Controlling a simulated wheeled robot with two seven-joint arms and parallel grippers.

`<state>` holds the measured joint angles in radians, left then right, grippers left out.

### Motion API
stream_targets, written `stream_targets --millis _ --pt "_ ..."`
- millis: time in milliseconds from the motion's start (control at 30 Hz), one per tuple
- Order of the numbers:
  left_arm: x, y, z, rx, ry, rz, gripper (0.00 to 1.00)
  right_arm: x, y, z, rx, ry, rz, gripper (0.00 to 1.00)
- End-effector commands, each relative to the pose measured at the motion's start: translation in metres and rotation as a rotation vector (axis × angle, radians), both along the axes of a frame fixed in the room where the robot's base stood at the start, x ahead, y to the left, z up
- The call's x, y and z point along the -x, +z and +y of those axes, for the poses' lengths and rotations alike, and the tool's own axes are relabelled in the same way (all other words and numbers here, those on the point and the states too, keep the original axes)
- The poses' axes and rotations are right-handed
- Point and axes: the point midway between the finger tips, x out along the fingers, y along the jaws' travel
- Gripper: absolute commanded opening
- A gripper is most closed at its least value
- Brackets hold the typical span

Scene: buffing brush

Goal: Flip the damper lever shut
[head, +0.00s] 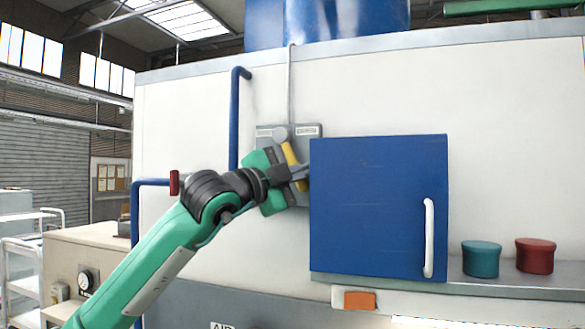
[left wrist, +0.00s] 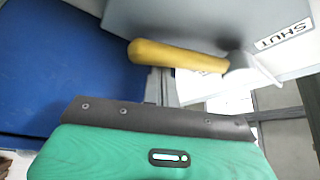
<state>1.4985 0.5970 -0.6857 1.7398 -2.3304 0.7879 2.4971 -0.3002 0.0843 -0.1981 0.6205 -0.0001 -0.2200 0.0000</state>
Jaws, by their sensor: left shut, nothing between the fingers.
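The damper lever has a yellow handle (head: 291,154) on a grey pivot. In the head view it hangs down, tilted to the right, from a grey plate (head: 262,131) on the white wall. In the left wrist view the yellow handle (left wrist: 180,57) crosses the upper middle, with a SHUT label (left wrist: 283,35) beyond its pivot. My left gripper (head: 302,178) is shut and empty at the lever's lower end, close to it; I cannot tell whether they touch. My right gripper is not in view.
A blue door (head: 378,205) with a white handle stands right beside the left gripper. Teal (head: 481,260) and red (head: 535,256) pots sit on a ledge to the right. Blue pipes (head: 235,115) run up the wall on the left.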

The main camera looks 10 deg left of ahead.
Motion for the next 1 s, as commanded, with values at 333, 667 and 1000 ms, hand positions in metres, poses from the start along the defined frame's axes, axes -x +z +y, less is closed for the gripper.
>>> stream_targets --millis 333,667,1000 --pt "0.0 -0.001 0.0 -0.001 0.0 0.0 0.0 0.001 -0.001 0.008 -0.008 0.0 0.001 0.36" --pt "0.0 -0.003 0.003 -0.048 -0.001 -0.003 0.0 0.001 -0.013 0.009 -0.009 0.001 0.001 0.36" --pt "-0.001 -0.006 0.007 -0.091 0.0 -0.006 0.0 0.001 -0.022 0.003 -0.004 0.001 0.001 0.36"
